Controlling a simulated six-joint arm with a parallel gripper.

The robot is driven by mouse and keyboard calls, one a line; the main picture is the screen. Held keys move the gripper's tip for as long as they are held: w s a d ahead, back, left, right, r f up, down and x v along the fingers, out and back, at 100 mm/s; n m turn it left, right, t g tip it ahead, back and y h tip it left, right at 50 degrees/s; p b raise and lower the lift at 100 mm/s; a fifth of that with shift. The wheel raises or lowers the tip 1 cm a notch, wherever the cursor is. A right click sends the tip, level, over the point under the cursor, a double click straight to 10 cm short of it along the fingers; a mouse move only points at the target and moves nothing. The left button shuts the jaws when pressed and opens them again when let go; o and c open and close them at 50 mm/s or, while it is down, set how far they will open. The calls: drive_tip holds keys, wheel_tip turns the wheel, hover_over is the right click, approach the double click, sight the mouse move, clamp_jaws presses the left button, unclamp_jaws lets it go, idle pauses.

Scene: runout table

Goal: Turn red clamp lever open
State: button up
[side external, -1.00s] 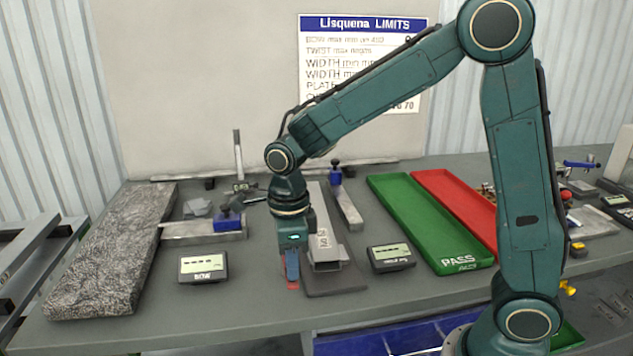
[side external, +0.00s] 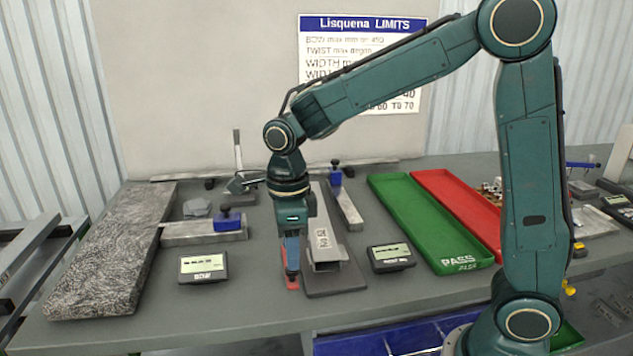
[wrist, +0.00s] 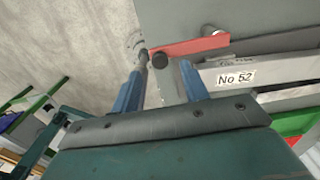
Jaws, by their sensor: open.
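The red clamp lever (wrist: 190,46) shows in the wrist view as a flat bar with a round bolt at its right end and a dark knob at its left end. In the side view the lever (side external: 292,283) is a small red patch at the left edge of the fixture plate. My gripper (side external: 292,266) points down over it. In the wrist view my gripper (wrist: 165,66) is open, its two blue fingertips on either side of the knob end. I cannot tell whether a finger touches the lever.
A grey channel piece (side external: 326,252) labelled No 52 lies right of the lever. Small displays (side external: 203,267) and (side external: 391,257) stand on both sides. A green PASS tray (side external: 430,220) and a red tray (side external: 456,200) lie right. A rough stone slab (side external: 110,250) lies left.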

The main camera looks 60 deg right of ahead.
wheel_tip(320, 180, up, 11)
drive_tip(key=shift+f, duration=0.2)
drive_tip(key=shift+s, duration=0.1)
idle(0.5)
drive_tip(key=s+d+f+n+t, duration=0.1)
drive_tip(key=s+d+n+t, duration=0.1)
drive_tip(key=s+n, duration=0.7)
drive_tip(key=s+d+n+t, duration=0.3)
drive_tip(key=s+n, duration=0.6)
drive_tip(key=n, duration=0.9)
drive_tip(key=shift+s+d+f+t, duration=0.3)
drive_tip(key=shift+d+f, duration=0.1)
drive_tip(key=shift+d, duration=0.4)
